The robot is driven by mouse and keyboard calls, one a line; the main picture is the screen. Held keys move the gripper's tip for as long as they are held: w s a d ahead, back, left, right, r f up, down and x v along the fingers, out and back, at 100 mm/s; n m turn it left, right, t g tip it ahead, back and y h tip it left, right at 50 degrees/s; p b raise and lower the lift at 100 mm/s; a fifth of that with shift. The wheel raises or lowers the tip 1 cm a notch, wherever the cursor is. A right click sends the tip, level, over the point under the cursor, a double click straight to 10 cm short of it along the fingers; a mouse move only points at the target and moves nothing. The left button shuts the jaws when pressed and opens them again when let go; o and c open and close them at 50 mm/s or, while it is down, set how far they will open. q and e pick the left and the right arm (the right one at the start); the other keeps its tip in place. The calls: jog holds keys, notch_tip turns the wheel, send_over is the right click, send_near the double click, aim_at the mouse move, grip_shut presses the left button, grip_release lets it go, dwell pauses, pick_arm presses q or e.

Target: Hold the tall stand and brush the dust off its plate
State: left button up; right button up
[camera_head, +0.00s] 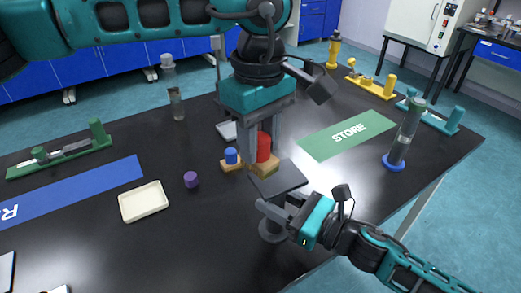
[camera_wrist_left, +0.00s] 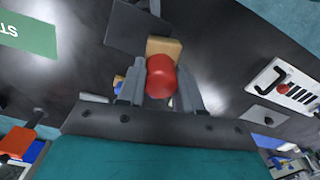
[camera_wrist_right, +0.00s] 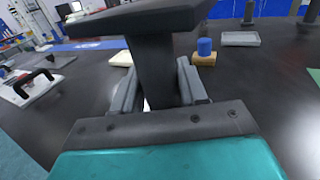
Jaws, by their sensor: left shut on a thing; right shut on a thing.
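The tall stand has a dark square plate (camera_head: 279,178) on top and a round base (camera_head: 272,232). In the right wrist view its column (camera_wrist_right: 153,65) stands between the fingers of my right gripper (camera_head: 278,210), which is shut on it below the plate. My left gripper (camera_head: 262,150) is shut on the red handle (camera_wrist_left: 161,78) of a brush with a wooden block (camera_wrist_left: 163,46). The brush is close beside the plate (camera_wrist_left: 137,27) in the left wrist view. I cannot tell whether it touches the plate. No dust can be made out on the plate.
A small wooden block with a blue knob (camera_head: 231,157) is left of the brush. A purple piece (camera_head: 191,180) and a cream tray (camera_head: 144,202) are farther left. A green STORE mat (camera_head: 346,134) and a glass cylinder on a blue base (camera_head: 404,140) are right.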

pick_arm(q)
jog(key=shift+r, duration=1.95)
pick_arm(e)
jog(key=o, duration=1.3)
jog(key=shift+c, duration=0.2)
